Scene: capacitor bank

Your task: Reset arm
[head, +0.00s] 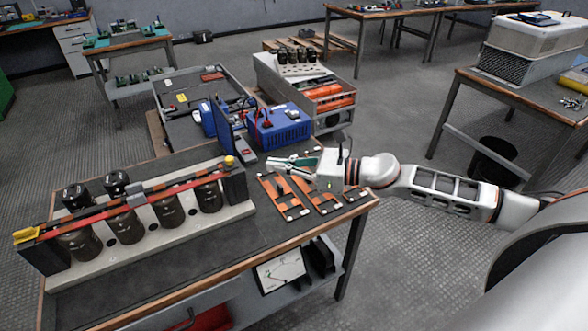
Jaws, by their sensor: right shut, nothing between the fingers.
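My right arm comes in from the right, and my right gripper (290,163) is shut and empty. It hangs above the right part of the workbench (215,236), near several copper-coloured bars (283,197) and just in front of a blue box (279,127). On the left of the bench stands the capacitor bank (135,232), a pale base with several dark round capacitors (168,210) and a long red and black bar across them. My left gripper is not in view.
A grey open tray cart (185,98) and another cart with orange items (330,97) stand behind the bench. Other tables stand at the back and right, one with a large pale case (535,40). A dark bin (497,158) sits under the right table. Open floor (430,270) lies right of the bench.

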